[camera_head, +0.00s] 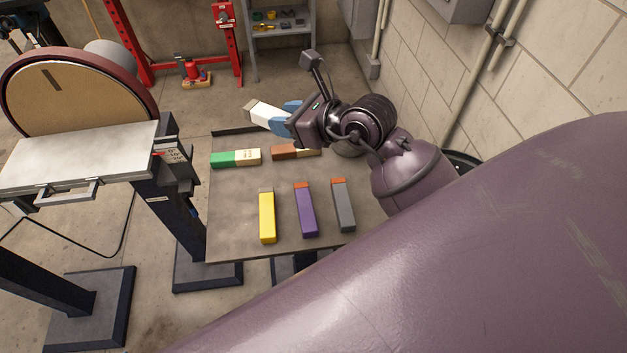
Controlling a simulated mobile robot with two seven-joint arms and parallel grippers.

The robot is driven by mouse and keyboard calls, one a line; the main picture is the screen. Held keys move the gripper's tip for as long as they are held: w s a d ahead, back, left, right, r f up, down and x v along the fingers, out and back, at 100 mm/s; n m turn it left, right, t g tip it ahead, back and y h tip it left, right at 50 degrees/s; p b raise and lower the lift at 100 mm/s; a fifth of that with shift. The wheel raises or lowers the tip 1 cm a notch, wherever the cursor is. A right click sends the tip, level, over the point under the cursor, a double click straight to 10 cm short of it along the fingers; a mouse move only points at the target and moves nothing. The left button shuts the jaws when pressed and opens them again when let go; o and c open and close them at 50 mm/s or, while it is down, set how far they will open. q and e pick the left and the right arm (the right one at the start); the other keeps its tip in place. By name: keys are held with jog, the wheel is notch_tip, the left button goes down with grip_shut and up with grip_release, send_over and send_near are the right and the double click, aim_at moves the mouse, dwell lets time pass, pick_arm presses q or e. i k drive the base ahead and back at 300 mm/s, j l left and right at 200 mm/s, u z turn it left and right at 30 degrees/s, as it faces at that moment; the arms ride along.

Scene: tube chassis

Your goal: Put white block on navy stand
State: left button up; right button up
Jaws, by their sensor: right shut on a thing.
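The white block (262,114), with a grey end face, is raised above the far edge of the metal table. My right gripper (279,118) is shut on it. Blue parts show between the block and my dark wrist. The block is tilted and points to the left, away from the wrist. I cannot make out a navy stand for certain; it may be hidden behind my arm or out of view. My left gripper is not in view.
The metal table (234,205) bears yellow (267,216), purple (306,210) and grey (343,206) blocks, a green-and-cream block (236,158) and a brown block (286,152) partly behind my arm. A disc sander (84,165) stands left; a block wall (560,60) rises right.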

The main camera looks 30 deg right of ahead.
aim_at(231, 221)
jog(key=k+z, duration=0.15)
jog(key=k, duration=0.55)
jog(key=l+z, duration=0.1)
jog(key=z, duration=1.05)
jog(key=j+z, duration=0.3)
jog(key=z, duration=0.35)
jog(key=k+j, duration=0.1)
jog(key=j, duration=0.35)
jog(key=k+j, duration=0.15)
jog(key=j, duration=0.25)
jog(key=k+j, duration=0.1)
jog(key=j, duration=0.35)
jog(key=k+j, duration=0.1)
jog(key=j, duration=0.35)
jog(key=k+j, duration=0.1)
jog(key=j, duration=0.3)
jog(key=k+j, duration=0.15)
jog(key=j, duration=0.3)
